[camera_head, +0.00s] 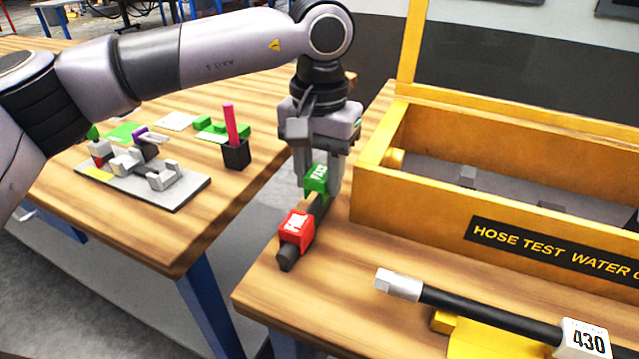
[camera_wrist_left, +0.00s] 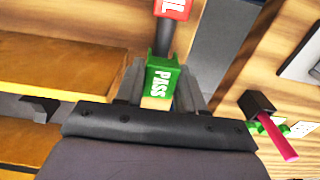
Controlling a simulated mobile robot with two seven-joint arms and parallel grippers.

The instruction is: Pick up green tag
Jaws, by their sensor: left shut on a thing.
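The green tag (camera_head: 317,178) with white lettering sits between the fingers of my left gripper (camera_head: 320,180), which is shut on it. In the left wrist view the tag (camera_wrist_left: 161,80) reads "PASS" and lies between the two fingertips (camera_wrist_left: 160,85). It is at the far end of a dark bar on the near table, and I cannot tell whether it is lifted off the bar. A red tag (camera_head: 297,228) is nearer the front end of the same bar; it also shows in the left wrist view (camera_wrist_left: 173,8). My right gripper is not in view.
A yellow trough (camera_head: 450,205) marked "HOSE TEST WATER" stands right of the gripper. A dark rod (camera_head: 490,313) with a "430" label lies in front. On the left table are a grey fixture plate (camera_head: 185,198) and a black cup (camera_head: 236,154) holding a pink stick.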

